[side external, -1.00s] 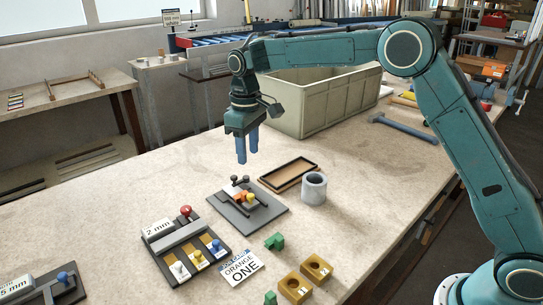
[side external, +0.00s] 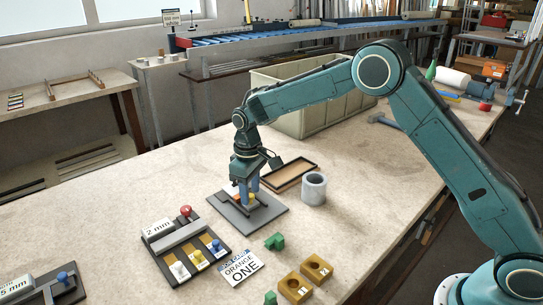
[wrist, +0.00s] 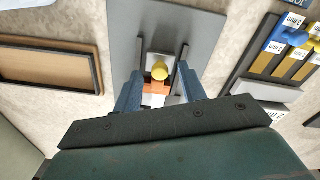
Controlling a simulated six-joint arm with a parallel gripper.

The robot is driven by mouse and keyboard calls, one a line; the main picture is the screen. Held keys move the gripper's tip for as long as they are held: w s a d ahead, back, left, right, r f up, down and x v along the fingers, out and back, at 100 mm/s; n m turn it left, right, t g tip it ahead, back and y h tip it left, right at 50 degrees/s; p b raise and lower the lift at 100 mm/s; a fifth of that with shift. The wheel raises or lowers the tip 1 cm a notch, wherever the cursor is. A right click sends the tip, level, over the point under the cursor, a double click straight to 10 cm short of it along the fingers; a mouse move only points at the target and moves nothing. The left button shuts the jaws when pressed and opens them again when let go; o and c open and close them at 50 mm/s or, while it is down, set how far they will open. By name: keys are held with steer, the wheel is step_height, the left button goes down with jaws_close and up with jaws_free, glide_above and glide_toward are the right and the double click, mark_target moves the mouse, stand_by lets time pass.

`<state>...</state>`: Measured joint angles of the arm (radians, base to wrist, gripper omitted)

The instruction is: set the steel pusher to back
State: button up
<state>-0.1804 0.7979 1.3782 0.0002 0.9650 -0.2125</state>
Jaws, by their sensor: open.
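A dark grey plate (side external: 270,220) lies on the bench with a small slide fixture on it. In the wrist view the plate (wrist: 205,22) carries two dark rails, with a yellow knob (wrist: 160,72), an orange block (wrist: 156,88) and a pale piece between them. I cannot tell for sure which part is the steel pusher. My gripper (side external: 249,203) is open and low over this fixture, pointing down. In the wrist view its two blue fingers stand on either side of the yellow knob, apart from it. In the side view the fingers hide much of the fixture.
A large bin (side external: 290,124) stands behind.

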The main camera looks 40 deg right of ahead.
steer(key=shift+f, duration=0.15)
jaws_close()
steer(key=shift+s, duration=2.95)
jaws_free()
